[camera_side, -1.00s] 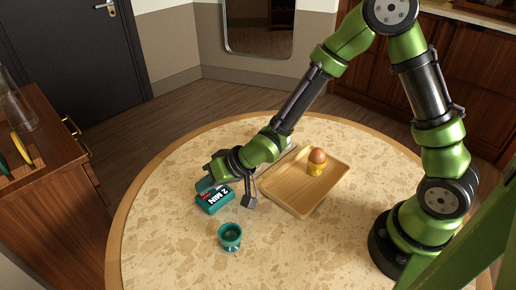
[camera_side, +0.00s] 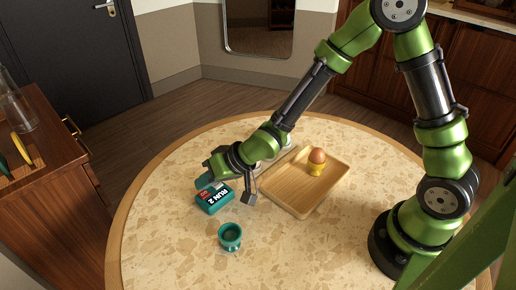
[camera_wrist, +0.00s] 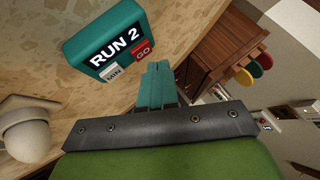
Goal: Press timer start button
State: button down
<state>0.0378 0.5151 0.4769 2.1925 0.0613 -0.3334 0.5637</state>
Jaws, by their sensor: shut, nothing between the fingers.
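The timer (camera_side: 215,203) is a teal box on the round table, and its display reads "RUN 2". In the wrist view the timer (camera_wrist: 82,52) shows a red GO button (camera_wrist: 143,49) and a white MIN button (camera_wrist: 113,73) on its face. My gripper (camera_side: 203,182) is just behind and above the timer in the side view. In the wrist view its teal fingers (camera_wrist: 159,68) are together and empty, with their tips just below the GO button and apart from it in the picture.
A teal cup (camera_side: 230,238) stands in front of the timer. A wooden tray (camera_side: 285,198) to the right holds a brown egg (camera_side: 317,156) in a yellow cup (camera_side: 316,169). The front of the speckled table (camera_side: 300,250) is clear.

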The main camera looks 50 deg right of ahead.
aim_at(209, 194)
jog(key=shift+r, duration=2.55)
jog(key=shift+s+f, duration=0.15)
jog(key=shift+s+d+f+g+h, duration=0.3)
jog(key=shift+s+d+f+g, duration=0.15)
jog(key=shift+s+d, duration=0.15)
jog(key=shift+s+d+f+g+h, duration=0.3)
jog(key=shift+s+d+f+g, duration=0.1)
jog(key=shift+s+d, duration=0.2)
jog(key=s+d+r+m+t+h, duration=0.1)
jog(key=s+d+r+m+h, duration=0.1)
jog(key=s+d+r, duration=1.3)
jog(key=shift+v, duration=0.95)
